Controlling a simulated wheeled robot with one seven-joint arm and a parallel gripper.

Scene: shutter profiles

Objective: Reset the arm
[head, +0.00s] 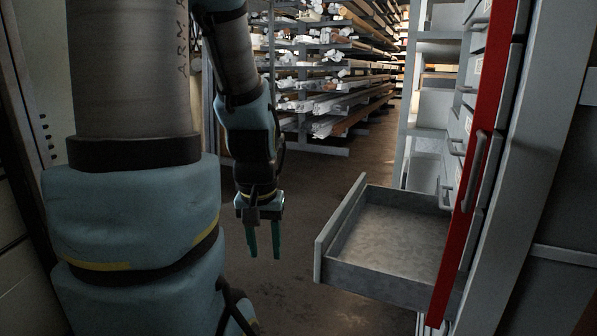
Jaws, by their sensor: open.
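My gripper (264,242) hangs at the end of my arm, left of the middle of the head view, pointing down. Its two teal fingers are apart, with nothing between them. It hangs in clear space to the left of an open grey drawer (392,240) and does not touch it. The upper part of my arm fills the left side of the view and hides what is behind it.
The drawer is pulled out of a grey cabinet at the right, and its visible floor is bare. A red upright strip (490,110) runs along the cabinet. Racks of long profiles (335,85) stand at the back. The floor (300,190) between is clear.

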